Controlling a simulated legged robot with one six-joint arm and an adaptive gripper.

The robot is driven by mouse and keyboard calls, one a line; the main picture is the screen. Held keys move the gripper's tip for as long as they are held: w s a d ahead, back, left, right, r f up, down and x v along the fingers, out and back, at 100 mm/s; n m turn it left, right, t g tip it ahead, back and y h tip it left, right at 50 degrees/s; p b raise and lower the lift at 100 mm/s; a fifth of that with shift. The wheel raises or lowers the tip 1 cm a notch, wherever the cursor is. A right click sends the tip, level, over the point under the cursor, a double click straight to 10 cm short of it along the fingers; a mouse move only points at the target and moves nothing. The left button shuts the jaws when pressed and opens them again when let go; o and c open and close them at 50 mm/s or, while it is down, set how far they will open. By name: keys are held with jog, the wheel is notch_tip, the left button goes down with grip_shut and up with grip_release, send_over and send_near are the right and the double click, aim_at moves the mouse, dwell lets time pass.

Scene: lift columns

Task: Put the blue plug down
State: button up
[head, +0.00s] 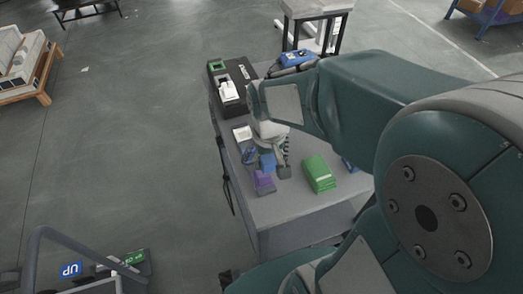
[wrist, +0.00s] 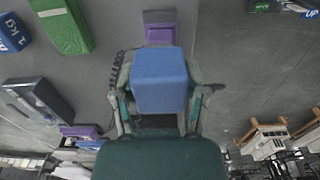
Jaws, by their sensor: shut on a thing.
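My gripper (head: 270,160) is shut on the blue plug (wrist: 160,80), a blue block that sits between its two fingers in the wrist view. The same blue plug shows small in the head view (head: 267,163), partly hidden by my gripper. A purple block (head: 263,183) lies on the grey table just in front of the plug. It also shows beyond the plug in the wrist view (wrist: 159,34). I cannot tell whether the plug touches the table.
A green block (head: 319,173) lies to the right of my gripper on the grey table (head: 290,207). A white block (head: 242,134) and a black case (head: 233,98) are farther back. A blue weight (wrist: 12,35) shows in the wrist view. Bare tabletop lies along the front.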

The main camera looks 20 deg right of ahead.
jog(key=shift+s+d+r, duration=0.1)
jog(key=shift+s+r, duration=0.1)
jog(key=shift+s, duration=0.2)
jog(key=w+d, duration=1)
jog(key=d, duration=0.3)
jog(key=w+d+f, duration=0.1)
jog(key=w+f, duration=0.2)
jog(key=w, duration=0.1)
jog(key=w+d+f, duration=0.1)
jog(key=w+f, duration=0.2)
jog(key=w, duration=0.1)
jog(key=w+d+f, duration=0.1)
jog(key=w+f, duration=0.2)
jog(key=w, duration=0.2)
jog(key=shift+w+d+f, duration=0.1)
jog(key=shift+d+f, duration=0.2)
jog(key=shift+d, duration=0.1)
jog(key=shift+f, duration=1.6)
jog(key=shift+f, duration=0.15)
jog(key=o, duration=1.1)
jog(key=shift+c, duration=0.2)
